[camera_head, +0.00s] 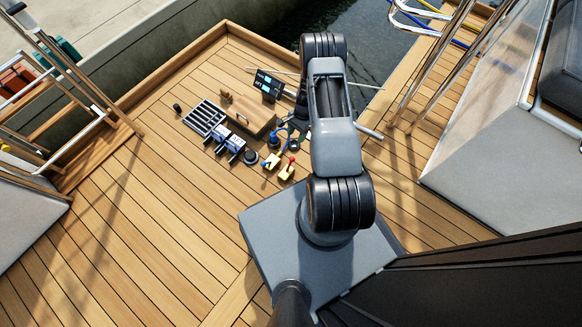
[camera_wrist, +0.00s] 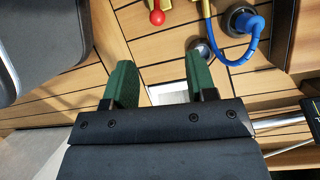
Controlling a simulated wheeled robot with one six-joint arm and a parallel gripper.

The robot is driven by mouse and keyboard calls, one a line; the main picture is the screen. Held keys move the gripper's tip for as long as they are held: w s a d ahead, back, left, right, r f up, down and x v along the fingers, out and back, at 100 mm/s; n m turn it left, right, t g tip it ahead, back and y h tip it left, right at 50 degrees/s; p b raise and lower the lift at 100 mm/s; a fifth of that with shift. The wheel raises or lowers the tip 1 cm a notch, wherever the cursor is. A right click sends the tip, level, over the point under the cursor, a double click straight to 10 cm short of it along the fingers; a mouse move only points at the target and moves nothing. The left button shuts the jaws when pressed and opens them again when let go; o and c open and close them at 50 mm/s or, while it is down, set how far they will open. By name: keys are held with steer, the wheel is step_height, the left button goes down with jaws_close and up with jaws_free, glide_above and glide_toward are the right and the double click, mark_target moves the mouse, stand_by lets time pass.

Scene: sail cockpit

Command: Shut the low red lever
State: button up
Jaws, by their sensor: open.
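In the head view my arm mostly hides the gripper.
A blue hose (camera_wrist: 246,42) curves close to the right finger. A wooden box (camera_head: 250,116), a slatted grate (camera_head: 204,117) and a dark display (camera_head: 268,85) stand farther back. Open deck lies left.

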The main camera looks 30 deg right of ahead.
mark_target(292, 158)
steer(key=b+x, duration=0.2)
steer(key=x, duration=0.3)
steer(key=b+x, duration=0.2)
steer(key=x, duration=0.4)
steer(key=b+x, duration=0.2)
steer(key=x, duration=0.3)
steer(key=shift+s+d+f, duration=0.3)
steer(key=shift+f, duration=0.05)
jaws_close()
